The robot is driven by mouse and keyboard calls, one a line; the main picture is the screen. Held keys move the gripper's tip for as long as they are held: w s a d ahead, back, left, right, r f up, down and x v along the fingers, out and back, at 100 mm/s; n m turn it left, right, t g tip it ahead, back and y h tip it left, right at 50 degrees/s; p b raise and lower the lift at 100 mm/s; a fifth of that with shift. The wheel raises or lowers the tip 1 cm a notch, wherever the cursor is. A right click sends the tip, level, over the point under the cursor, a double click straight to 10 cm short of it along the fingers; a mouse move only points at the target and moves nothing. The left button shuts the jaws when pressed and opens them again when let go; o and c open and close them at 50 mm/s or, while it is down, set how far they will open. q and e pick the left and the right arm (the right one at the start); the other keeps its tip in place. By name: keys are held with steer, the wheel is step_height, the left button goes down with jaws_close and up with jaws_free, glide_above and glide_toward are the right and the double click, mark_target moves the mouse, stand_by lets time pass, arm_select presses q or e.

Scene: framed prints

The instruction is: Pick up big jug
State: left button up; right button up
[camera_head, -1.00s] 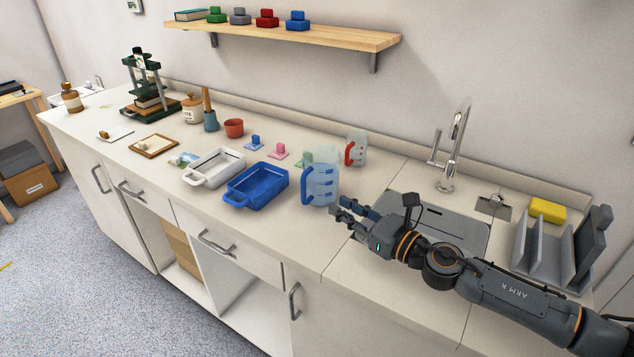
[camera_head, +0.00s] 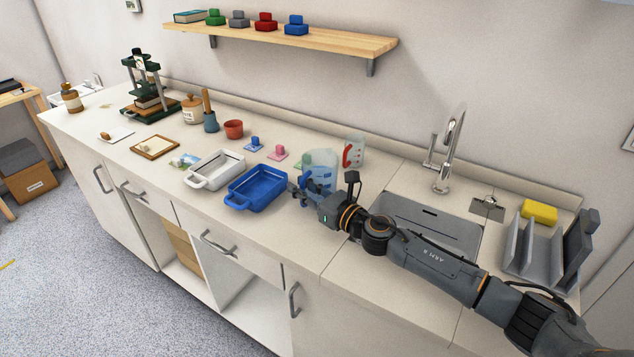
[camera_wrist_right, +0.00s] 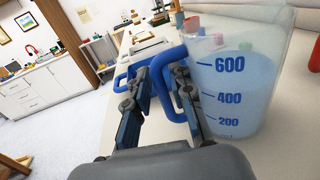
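The big jug (camera_head: 322,158) is clear with a blue handle and stands on the counter, its lower part hidden behind my right gripper. In the right wrist view the jug (camera_wrist_right: 240,85) is large at the right, with blue marks 200, 400 and 600. My right gripper (camera_head: 300,193) is at the jug's handle side. In the right wrist view its fingers (camera_wrist_right: 158,85) are apart, with part of the blue handle (camera_wrist_right: 182,105) showing between them. I cannot tell whether they touch it. My left gripper is not in view.
A blue tray (camera_head: 233,198) and a white tray (camera_head: 198,183) lie left of the jug. A smaller jug with a red handle (camera_head: 358,148) stands behind it. The sink (camera_head: 410,230), faucet (camera_head: 445,165) and grey rack (camera_head: 515,255) are to the right.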

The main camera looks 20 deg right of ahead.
jaws_close()
stand_by(0.4)
steer(key=shift+r, duration=0.15)
steer(key=shift+r, duration=0.15)
